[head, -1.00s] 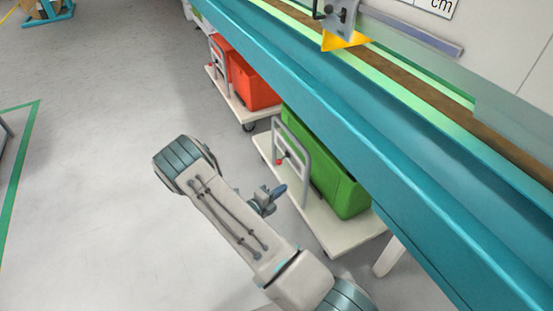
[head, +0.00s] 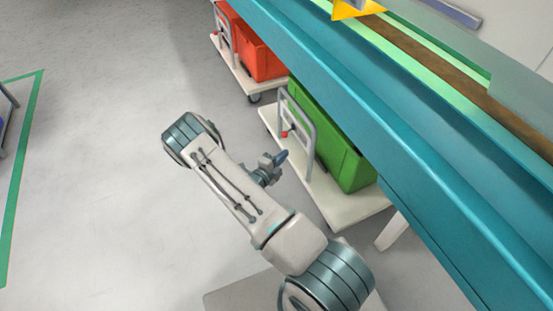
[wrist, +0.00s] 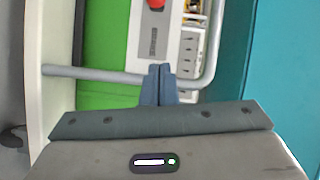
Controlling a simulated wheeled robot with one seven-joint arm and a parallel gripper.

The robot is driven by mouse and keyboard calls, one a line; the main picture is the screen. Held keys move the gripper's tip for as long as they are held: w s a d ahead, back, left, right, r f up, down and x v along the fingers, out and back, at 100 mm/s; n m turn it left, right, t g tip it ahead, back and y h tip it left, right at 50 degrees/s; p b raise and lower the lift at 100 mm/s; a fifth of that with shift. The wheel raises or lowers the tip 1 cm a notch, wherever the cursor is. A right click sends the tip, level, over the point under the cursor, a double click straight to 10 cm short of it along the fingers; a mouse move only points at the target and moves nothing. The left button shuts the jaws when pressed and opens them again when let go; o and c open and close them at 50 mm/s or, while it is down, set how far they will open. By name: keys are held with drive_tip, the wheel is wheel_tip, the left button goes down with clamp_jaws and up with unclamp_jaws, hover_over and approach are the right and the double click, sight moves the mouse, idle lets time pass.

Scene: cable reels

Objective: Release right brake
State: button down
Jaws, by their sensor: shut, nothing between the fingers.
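In the wrist view the red knob (wrist: 155,4) is cut off at the top edge, on a pale panel (wrist: 153,42). My gripper (head: 283,156) is just below and near the knob in the head view, apart from it. In the wrist view its fingers (wrist: 160,70) are together and empty, overlapping the grey handle bar (wrist: 100,75); I cannot tell whether they touch it.
A second cart (head: 238,70) with orange-red bins (head: 258,58) and its own handle stands farther back. A long teal beam (head: 400,140) runs above and right of the carts. The grey floor (head: 90,190) left of my arm is clear.

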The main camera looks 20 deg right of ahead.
sight(285, 135)
drive_tip(key=w+d+f+b, duration=0.1)
drive_tip(key=w+d+b, duration=0.2)
drive_tip(key=w, duration=0.4)
drive_tip(key=shift+d, duration=0.75)
